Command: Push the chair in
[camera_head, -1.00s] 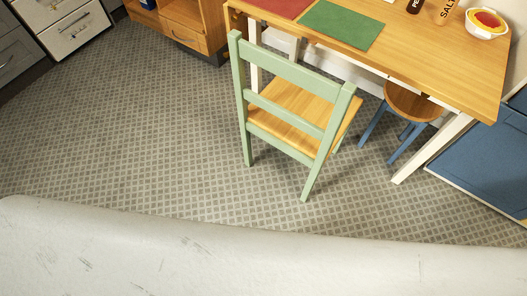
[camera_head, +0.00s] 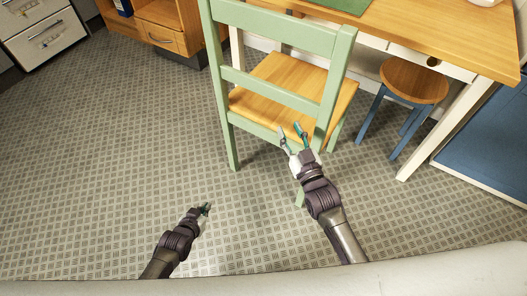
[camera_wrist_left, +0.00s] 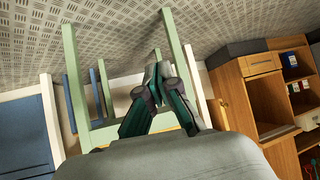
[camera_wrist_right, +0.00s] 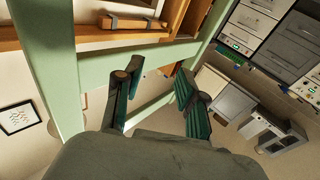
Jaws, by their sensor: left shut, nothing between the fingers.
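The chair (camera_head: 285,30) has a light green frame and a wooden seat. It stands at the front of the wooden table (camera_head: 455,40), back toward me and slightly angled. My right gripper (camera_head: 291,130) is open and empty at the lower right of the chair back, by the right rear leg; I cannot tell if it touches. The right wrist view shows green chair parts (camera_wrist_right: 35,60) close by. My left gripper (camera_head: 206,209) is shut and empty, low over the floor, left of the chair and nearer me. Green chair legs (camera_wrist_left: 75,80) show in the left wrist view.
A round wooden stool (camera_head: 413,80) with blue legs stands right of the chair, partly under the table. A white table leg (camera_head: 437,140) and blue panel (camera_head: 490,125) are at right. A wooden cabinet (camera_head: 165,35) is back left. Patterned floor (camera_head: 110,150) at left is clear.

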